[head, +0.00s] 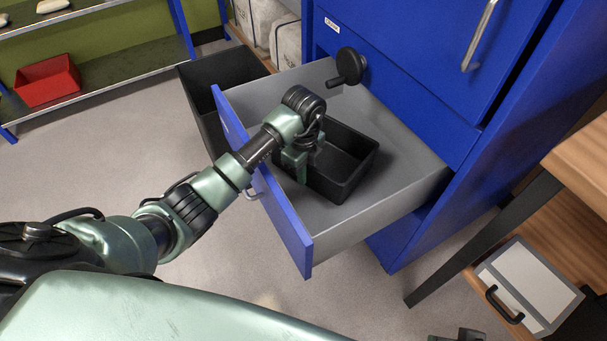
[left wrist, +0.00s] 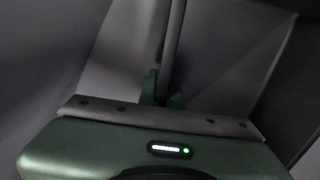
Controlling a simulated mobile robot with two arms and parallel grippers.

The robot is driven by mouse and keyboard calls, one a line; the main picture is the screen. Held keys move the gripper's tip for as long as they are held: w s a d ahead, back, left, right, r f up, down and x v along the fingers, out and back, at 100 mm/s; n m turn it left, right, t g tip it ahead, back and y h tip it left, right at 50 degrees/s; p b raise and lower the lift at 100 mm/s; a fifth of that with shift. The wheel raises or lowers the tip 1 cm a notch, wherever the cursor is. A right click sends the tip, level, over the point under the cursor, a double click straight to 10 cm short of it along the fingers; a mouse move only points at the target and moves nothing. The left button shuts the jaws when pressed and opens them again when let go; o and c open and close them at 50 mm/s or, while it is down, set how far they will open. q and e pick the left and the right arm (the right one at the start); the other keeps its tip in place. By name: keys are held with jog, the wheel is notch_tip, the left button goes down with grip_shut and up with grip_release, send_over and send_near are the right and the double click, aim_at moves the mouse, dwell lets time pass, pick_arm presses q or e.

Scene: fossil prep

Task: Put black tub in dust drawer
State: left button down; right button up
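The black tub (head: 350,168) is inside the open dust drawer, within its grey walls, and looks upright on or close to the drawer floor. The drawer (head: 275,208) has a blue front and is pulled out of the blue cabinet. My left gripper (head: 299,168) reaches over the drawer front, fingers pointing down at the tub's near-left wall. In the left wrist view its fingers (left wrist: 162,88) are close together on a thin wall; the tips are hidden. A dark piece at the bottom edge of the head view may be my right gripper (head: 464,336); its fingers cannot be made out.
A black knob-like part (head: 348,67) is at the drawer's back. A wooden bench with a grey-white case (head: 528,283) is at right. A red tray (head: 47,83) is on the left shelf.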

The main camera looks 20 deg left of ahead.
pick_arm(q)
jog(key=shift+w+r, duration=0.1)
jog(key=c, duration=1.6)
grip_release()
